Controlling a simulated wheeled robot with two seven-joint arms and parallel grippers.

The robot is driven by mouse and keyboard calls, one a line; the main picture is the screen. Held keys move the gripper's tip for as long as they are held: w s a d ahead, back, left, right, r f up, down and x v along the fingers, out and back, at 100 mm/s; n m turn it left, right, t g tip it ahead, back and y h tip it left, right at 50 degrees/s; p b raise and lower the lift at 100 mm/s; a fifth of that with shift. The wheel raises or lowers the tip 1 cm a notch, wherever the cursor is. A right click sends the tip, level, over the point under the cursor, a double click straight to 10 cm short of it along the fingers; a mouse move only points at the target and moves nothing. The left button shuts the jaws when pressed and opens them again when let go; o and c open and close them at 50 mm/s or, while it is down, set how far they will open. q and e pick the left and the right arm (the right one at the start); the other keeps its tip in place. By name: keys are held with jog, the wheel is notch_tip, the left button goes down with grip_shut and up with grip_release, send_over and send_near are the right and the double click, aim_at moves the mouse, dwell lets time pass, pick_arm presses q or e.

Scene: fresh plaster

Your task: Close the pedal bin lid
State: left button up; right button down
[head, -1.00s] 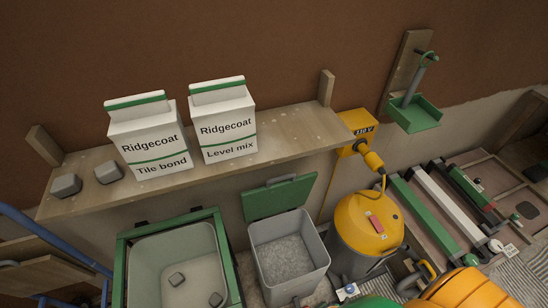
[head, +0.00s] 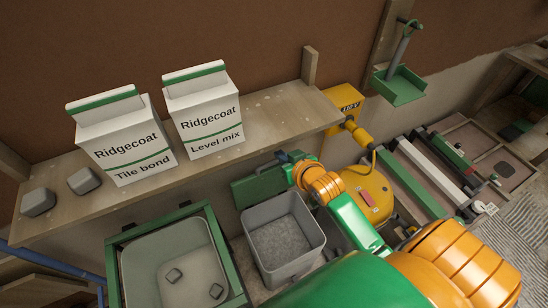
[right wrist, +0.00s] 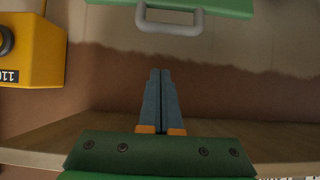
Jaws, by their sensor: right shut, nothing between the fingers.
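The grey pedal bin (head: 303,254) stands on the floor below the shelf, with grey material inside. Its green lid (head: 252,189) is open, raised at the back of the bin toward the wall. My right gripper (head: 282,156) is at the lid's upper right, partly hidden behind my own wrist. In the right wrist view, the shut, empty fingers (right wrist: 161,72) point toward a green panel (right wrist: 225,6), which looks like the lid, with a grey handle (right wrist: 170,28). A gap separates the fingertips from the handle. My left gripper is not in view.
The wooden shelf (head: 200,175) overhangs close to my right gripper and carries two Ridgecoat cartons (head: 125,140). A green-framed tub (head: 122,245) stands left of the bin, and a yellow-topped drum (head: 378,190) to its right. A yellow power box (head: 343,98) is on the wall.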

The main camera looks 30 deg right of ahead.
aim_at(274, 161)
jog(key=w+f, duration=0.1)
jog(key=f, duration=0.1)
jog(key=w+f, duration=0.3)
jog(key=f, duration=0.1)
jog(key=shift+w+d+f, duration=0.1)
jog(key=shift+w+f, duration=0.05)
jog(key=shift+w, duration=0.1)
jog(key=shift+f, duration=0.1)
